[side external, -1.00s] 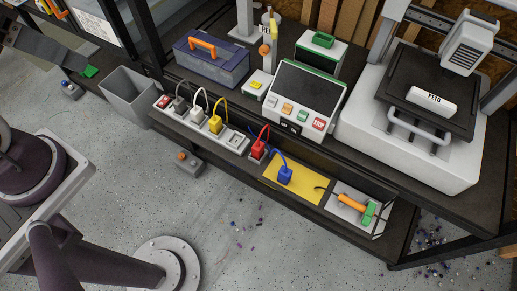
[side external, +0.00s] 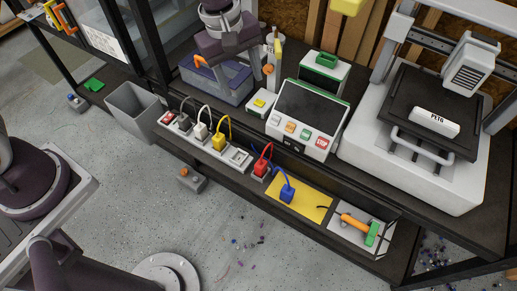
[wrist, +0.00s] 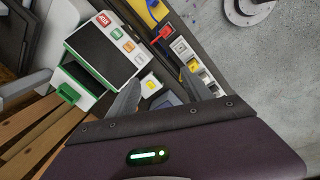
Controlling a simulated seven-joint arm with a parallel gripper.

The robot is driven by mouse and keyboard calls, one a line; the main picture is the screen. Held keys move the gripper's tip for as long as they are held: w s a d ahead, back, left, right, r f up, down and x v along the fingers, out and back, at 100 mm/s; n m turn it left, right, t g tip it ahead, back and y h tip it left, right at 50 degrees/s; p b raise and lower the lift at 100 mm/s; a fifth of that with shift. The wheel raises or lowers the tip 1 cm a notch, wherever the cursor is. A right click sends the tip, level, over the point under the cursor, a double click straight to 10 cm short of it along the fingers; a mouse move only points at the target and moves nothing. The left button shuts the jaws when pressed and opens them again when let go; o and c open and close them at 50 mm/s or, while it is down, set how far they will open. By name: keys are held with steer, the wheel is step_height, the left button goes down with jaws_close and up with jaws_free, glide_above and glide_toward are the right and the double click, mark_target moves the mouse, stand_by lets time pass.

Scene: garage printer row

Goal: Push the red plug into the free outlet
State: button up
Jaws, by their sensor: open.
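The red plug (side external: 262,166) with its red cord stands at the right end of the white power strip (side external: 212,149), on a small grey block. It also shows in the wrist view (wrist: 165,32). The free outlet (side external: 238,156) is the bare socket at the strip's right end, between the yellow plug (side external: 218,141) and the red plug. Black and white plugs sit further left in the strip. My gripper (wrist: 160,95) is open and empty, above the bench near the toolbox and well apart from the red plug.
A blue plug (side external: 287,193) lies on a yellow mat (side external: 312,208), beside an orange-handled tool (side external: 355,222). Behind the strip stand a control box (side external: 308,110), a blue toolbox (side external: 215,82) and a printer (side external: 410,165). A grey bin (side external: 135,112) stands left.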

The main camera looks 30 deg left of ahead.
mark_target(258, 162)
steer(key=d+f+n, duration=0.1)
steer(key=f+n, duration=0.1)
steer(key=f, duration=0.8)
steer(key=d+f+n+g, duration=0.1)
steer(key=d+f+n, duration=0.1)
steer(key=f, duration=0.8)
steer(key=d+f+n+y, duration=0.1)
steer(key=f+n, duration=0.1)
steer(key=f, duration=0.8)
steer(key=shift+s+d+g, duration=0.15)
steer(key=shift+d+g, duration=0.15)
steer(key=shift+g, duration=0.1)
steer(key=shift+f, duration=0.6)
jaws_close()
steer(key=shift+r, duration=2.35)
steer(key=a+r, duration=0.6)
steer(key=a, duration=0.2)
steer(key=shift+a, duration=0.15)
